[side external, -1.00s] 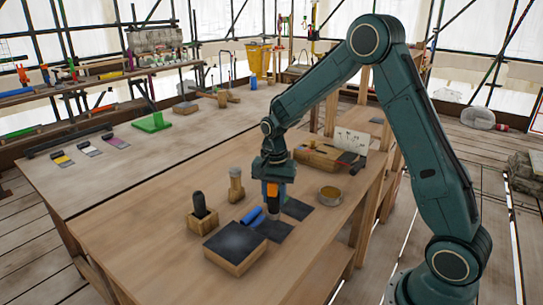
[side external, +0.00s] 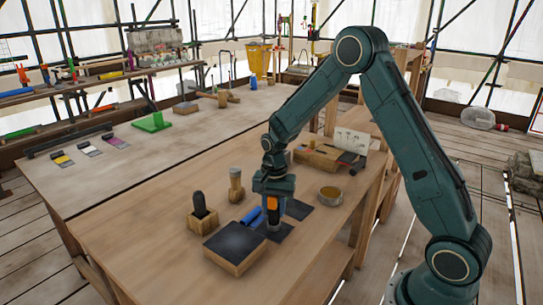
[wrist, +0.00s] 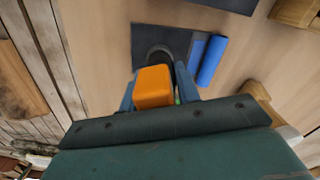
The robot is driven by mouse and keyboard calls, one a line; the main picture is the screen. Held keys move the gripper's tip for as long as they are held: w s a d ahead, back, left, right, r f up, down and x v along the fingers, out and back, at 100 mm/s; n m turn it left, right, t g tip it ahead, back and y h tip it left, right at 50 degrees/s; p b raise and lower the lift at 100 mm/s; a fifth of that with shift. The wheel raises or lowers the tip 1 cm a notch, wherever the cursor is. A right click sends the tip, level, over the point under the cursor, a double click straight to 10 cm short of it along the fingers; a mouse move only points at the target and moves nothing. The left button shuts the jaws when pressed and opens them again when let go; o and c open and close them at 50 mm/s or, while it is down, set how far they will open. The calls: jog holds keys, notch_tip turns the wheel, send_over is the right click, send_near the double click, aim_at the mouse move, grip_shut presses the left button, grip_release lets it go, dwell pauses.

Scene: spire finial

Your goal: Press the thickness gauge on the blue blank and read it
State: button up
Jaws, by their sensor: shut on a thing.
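My gripper (side external: 273,207) is shut on an orange and dark gauge (side external: 272,202), held upright. In the wrist view the gauge's orange body (wrist: 153,88) sits between the fingers, with its dark round lower end over a dark flat sheet (wrist: 146,36). In the side view this sheet (side external: 283,235) lies on the table under the gauge; I cannot tell whether the gauge touches it. A blue roll-shaped piece (side external: 251,216) lies beside the gauge, along the sheet's edge, and shows to its right in the wrist view (wrist: 212,60). Any reading is hidden.
A wooden block with a dark top (side external: 235,246) stands in front. A holder with a black-handled tool (side external: 201,212) and a wooden-handled tool (side external: 236,185) are at left. Another dark sheet (side external: 299,209) and a round tin (side external: 330,195) are at right.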

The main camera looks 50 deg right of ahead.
dwell(0.3)
jog(key=o, duration=1.1)
jog(key=shift+o, duration=0.2)
notch_tip(320, 180, up, 13)
jog(key=shift+r, duration=0.35)
jog(key=shift+r, duration=0.1)
